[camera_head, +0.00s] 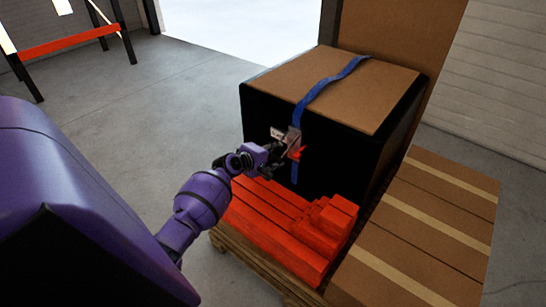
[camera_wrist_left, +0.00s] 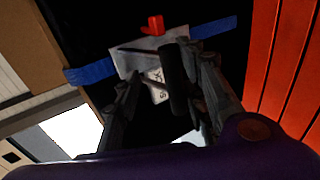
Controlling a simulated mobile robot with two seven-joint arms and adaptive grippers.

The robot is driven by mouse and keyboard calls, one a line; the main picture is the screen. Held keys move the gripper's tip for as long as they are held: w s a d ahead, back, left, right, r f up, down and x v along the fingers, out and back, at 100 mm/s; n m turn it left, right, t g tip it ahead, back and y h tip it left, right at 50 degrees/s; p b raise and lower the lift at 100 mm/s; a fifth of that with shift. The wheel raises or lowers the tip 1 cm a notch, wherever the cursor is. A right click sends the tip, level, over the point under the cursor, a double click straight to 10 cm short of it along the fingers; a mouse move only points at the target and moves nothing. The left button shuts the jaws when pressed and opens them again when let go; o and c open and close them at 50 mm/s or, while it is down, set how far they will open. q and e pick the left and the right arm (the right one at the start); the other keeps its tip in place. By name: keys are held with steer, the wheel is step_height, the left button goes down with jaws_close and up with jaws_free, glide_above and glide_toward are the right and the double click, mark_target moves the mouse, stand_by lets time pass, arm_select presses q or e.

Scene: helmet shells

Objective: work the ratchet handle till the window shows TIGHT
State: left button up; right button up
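A ratchet (camera_head: 292,138) with a grey metal plate sits on a blue strap (camera_head: 325,87) at the front of a large box. In the left wrist view the ratchet plate (camera_wrist_left: 138,62) carries a black handle (camera_wrist_left: 174,80) and a red tab (camera_wrist_left: 153,26). A white label (camera_wrist_left: 157,88), partly hidden by the handle, shows only a few letters; I cannot read the whole word. My left gripper (camera_head: 275,153) is at the ratchet. In its wrist view the gripper (camera_wrist_left: 165,68) is open, with the handle between its fingers, nearer the right finger. My right gripper is out of view.
The strapped box (camera_head: 350,95) has a brown top and black sides. Red blocks (camera_head: 290,225) are stacked in front of it on a wooden pallet (camera_head: 258,262). Brown cartons (camera_head: 425,225) lie to the right. The grey floor (camera_head: 170,105) at left is open.

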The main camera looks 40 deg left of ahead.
arm_select(q)
steer(key=shift+d+f, duration=0.2)
steer(key=shift+s+f, duration=0.1)
steer(key=shift+s, duration=0.15)
steer(key=v, duration=1.1)
steer(key=shift+s+r, duration=0.25)
steer(key=shift+r, duration=0.1)
steer(key=shift+c, duration=0.4)
